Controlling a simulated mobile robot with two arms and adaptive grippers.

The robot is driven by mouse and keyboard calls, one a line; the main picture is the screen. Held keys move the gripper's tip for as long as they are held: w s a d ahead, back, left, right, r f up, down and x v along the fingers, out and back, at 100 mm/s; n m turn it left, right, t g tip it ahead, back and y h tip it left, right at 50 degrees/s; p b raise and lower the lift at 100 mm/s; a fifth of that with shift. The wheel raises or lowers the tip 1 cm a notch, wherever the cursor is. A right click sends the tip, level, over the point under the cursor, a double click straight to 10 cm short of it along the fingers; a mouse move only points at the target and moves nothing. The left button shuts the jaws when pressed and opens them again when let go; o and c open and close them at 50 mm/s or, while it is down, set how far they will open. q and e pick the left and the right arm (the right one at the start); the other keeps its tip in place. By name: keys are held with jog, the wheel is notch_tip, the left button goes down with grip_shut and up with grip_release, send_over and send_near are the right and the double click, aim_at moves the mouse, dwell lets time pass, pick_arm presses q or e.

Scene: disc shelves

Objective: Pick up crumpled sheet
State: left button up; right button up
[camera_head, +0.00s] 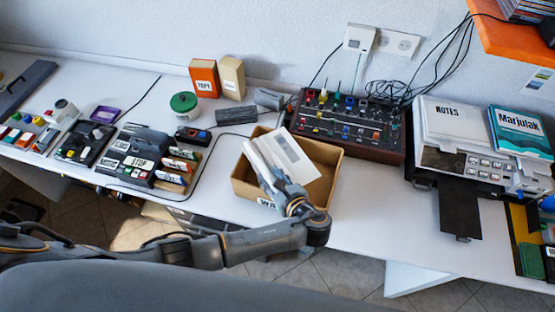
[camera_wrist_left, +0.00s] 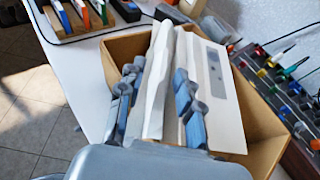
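A white crumpled sheet (camera_head: 258,166) stands tilted in an open cardboard box (camera_head: 326,150) on the white desk. In the left wrist view the sheet (camera_wrist_left: 160,75) is a long, folded white strip running between my two fingers. My left gripper (camera_head: 280,192) reaches over the box's front side, and it also shows in the left wrist view (camera_wrist_left: 158,100). Its fingers lie on both sides of the sheet, close to it. Whether both press on it is unclear. A flat pale panel with a grey slot (camera_wrist_left: 214,85) is right beside the sheet. My right gripper is out of view.
A dark mixer panel with coloured knobs (camera_head: 348,128) stands right of the box. Left are a STOP-labelled organiser (camera_head: 140,155), a green-lidded tin (camera_head: 184,104) and small cartons (camera_head: 204,78). A printer with notes (camera_head: 462,135) is at right. Desk in front of the mixer is clear.

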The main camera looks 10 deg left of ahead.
aim_at(264, 167)
pick_arm(q)
jog(key=x, duration=0.3)
jog(key=p+x, duration=0.1)
jog(key=shift+w+d, duration=0.15)
jog(key=shift+w, duration=0.2)
jog(key=shift+w+a+f, duration=0.25)
jog(key=shift+f, duration=0.05)
jog(key=shift+c, duration=0.2)
grip_shut()
